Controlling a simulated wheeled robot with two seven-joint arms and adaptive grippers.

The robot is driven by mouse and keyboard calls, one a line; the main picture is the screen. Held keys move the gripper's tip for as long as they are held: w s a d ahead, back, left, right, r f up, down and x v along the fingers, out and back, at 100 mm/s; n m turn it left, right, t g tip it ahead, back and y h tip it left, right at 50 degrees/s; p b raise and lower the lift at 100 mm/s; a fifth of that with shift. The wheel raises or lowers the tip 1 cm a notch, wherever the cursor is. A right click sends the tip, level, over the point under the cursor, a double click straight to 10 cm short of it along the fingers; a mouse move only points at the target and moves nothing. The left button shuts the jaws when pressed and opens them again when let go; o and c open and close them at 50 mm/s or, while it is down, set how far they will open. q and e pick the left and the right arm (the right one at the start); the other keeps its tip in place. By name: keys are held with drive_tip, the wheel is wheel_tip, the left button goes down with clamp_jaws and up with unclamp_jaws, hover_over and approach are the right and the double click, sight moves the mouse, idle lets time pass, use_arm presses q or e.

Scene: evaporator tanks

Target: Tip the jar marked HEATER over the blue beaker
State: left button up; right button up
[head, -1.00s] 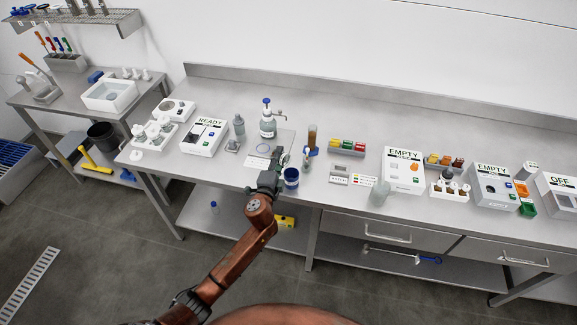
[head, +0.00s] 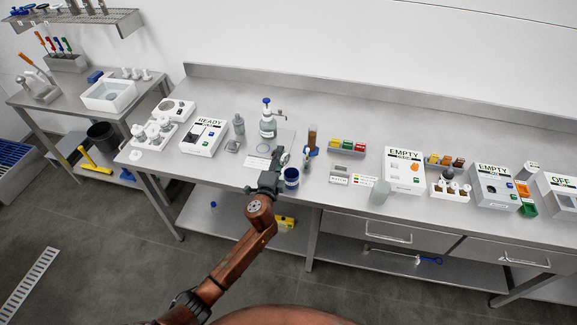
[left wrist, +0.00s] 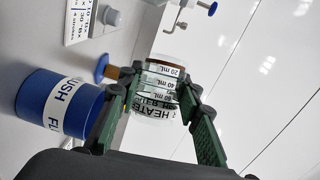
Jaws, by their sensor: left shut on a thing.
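My left gripper (left wrist: 163,88) is shut on the clear jar marked HEATER (left wrist: 158,84), which has a volume scale on its side. In the left wrist view the jar lies across between the green fingers, strongly tilted relative to the standing beaker. The blue beaker (left wrist: 62,104), with a white FLUSH band, is just beside and below the jar. In the head view the blue beaker (head: 291,178) stands on the bench right of my left gripper (head: 278,158). There the jar is hard to make out. My right gripper is not in view.
A pump bottle (head: 267,125) stands behind the gripper, and a brown tube in a blue stand (head: 311,142) is behind the beaker. A READY box (head: 203,137) is left. A clear glass (head: 380,192) and EMPTY boxes (head: 404,168) stand right.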

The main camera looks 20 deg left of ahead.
use_arm(q)
drive_tip(key=shift+d+r+m+b, duration=0.15)
drive_tip(key=shift+r+m+b, duration=0.1)
drive_tip(key=shift+m+b, duration=0.35)
idle(1.4)
idle(1.0)
drive_tip(key=shift+n+p, duration=0.3)
drive_tip(key=shift+p, duration=0.35)
drive_tip(key=shift+a+f+n+p, duration=0.25)
drive_tip(key=shift+f+n+p, duration=0.15)
drive_tip(key=shift+n+p, duration=0.45)
drive_tip(key=shift+w+a+f+n+g+h+p, duration=0.1)
drive_tip(key=shift+f+n+g+h+p, duration=0.15)
drive_tip(key=shift+n+p, duration=0.35)
drive_tip(key=shift+f+n+g+h+p, duration=0.1)
drive_tip(key=shift+f+n+g+p, duration=0.05)
drive_tip(key=shift+n+g+p, duration=0.3)
drive_tip(key=shift+f+n+p, duration=0.45)
drive_tip(key=shift+n+p, duration=0.35)
drive_tip(key=shift+p, duration=0.25)
drive_tip(key=shift+f+n+g+h+p, duration=0.5)
drive_tip(key=shift+n+p, duration=0.3)
drive_tip(key=shift+p, duration=0.5)
drive_tip(key=shift+f+n+h+p, duration=0.25)
drive_tip(key=shift+f+n+p, duration=0.15)
drive_tip(key=shift+n+p, duration=0.35)
